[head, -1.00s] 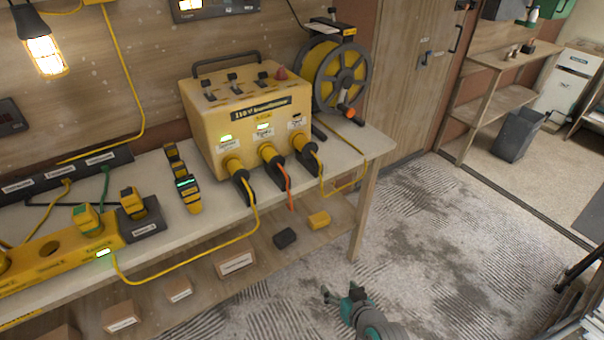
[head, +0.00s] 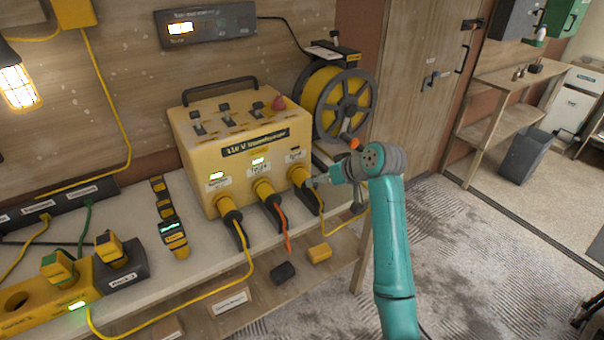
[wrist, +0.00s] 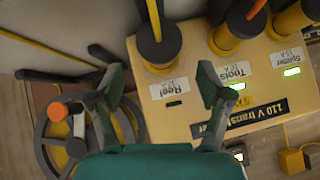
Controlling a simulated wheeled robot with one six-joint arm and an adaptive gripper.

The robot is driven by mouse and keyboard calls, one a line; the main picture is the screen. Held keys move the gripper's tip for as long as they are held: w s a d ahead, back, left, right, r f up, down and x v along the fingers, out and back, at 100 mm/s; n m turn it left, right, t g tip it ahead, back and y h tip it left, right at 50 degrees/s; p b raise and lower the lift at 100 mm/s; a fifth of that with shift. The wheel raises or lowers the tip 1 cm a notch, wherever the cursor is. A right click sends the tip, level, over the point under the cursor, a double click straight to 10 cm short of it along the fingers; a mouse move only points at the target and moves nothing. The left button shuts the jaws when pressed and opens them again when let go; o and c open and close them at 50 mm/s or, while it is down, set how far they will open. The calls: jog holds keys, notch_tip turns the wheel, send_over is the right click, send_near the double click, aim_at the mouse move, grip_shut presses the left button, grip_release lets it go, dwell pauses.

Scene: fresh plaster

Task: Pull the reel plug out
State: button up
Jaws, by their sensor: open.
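The reel plug (head: 299,177) is a yellow plug with a dark outer end, seated in the rightmost socket of the yellow transformer box (head: 243,160). In the wrist view the reel plug (wrist: 158,47) stands beside the label "Reel", whose indicator is dark. In the wrist view my gripper (wrist: 161,78) is open, with one finger to each side of the plug's line.
The tools plug (head: 264,190) and splitter plug (head: 228,208) sit to the left, with green indicators lit above. A cable reel (head: 340,100) stands behind my gripper. A yellow cable (head: 347,226) hangs at the bench's right end. Open floor lies to the right.

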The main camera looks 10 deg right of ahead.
aim_at(309, 176)
jog(key=x, duration=0.3)
jog(key=w+r+x, duration=0.1)
jog(key=x, duration=0.6)
jog(key=shift+w+r, duration=0.2)
jog(key=shift+w, duration=0.1)
